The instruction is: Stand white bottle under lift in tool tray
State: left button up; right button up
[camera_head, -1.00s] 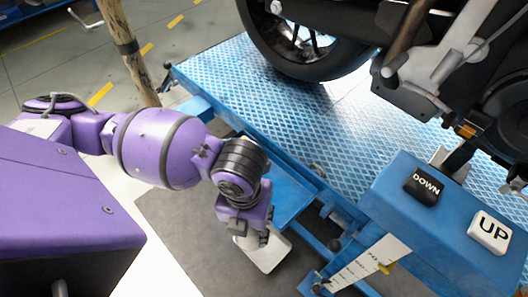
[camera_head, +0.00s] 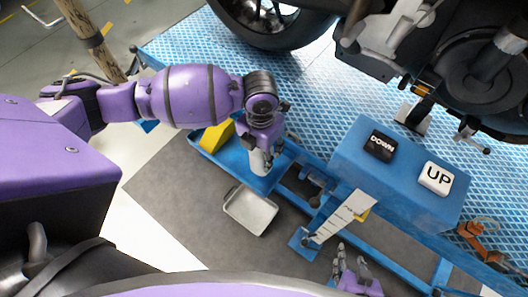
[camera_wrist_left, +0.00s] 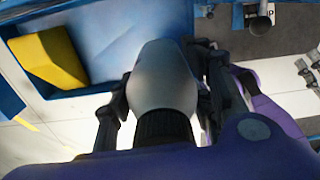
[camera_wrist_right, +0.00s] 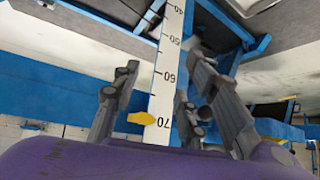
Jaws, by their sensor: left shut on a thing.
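The white bottle (camera_wrist_left: 162,75) with a black cap (camera_wrist_left: 165,126) is between the fingers of my left gripper (camera_wrist_left: 160,102), which is shut on it. In the head view the bottle (camera_head: 260,163) looks roughly upright below my left gripper (camera_head: 262,145). It is over the right part of the blue tool tray (camera_head: 228,160) beside the lift. I cannot tell whether its base touches the tray floor. The tray also shows behind the bottle in the left wrist view (camera_wrist_left: 105,35). My right gripper (camera_head: 350,278) is open and empty; its spread fingers show in the right wrist view (camera_wrist_right: 155,100).
A yellow block (camera_head: 217,136) is in the tray's left part. A silver pan (camera_head: 250,211) lies on the grey mat in front. The blue control box (camera_head: 400,165) and the white scale (camera_head: 343,216) are to the right. The motorcycle wheel (camera_head: 275,22) is behind.

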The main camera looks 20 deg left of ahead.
pick_arm(q)
jog(key=shift+w+d+f, duration=0.15)
jog(key=shift+w+f, duration=0.95)
jog(key=shift+f, duration=1.7)
jog(key=o, duration=1.4)
jog(key=shift+s, duration=0.1)
notch_tip(320, 180, up, 12)
jog(key=shift+r, duration=0.25)
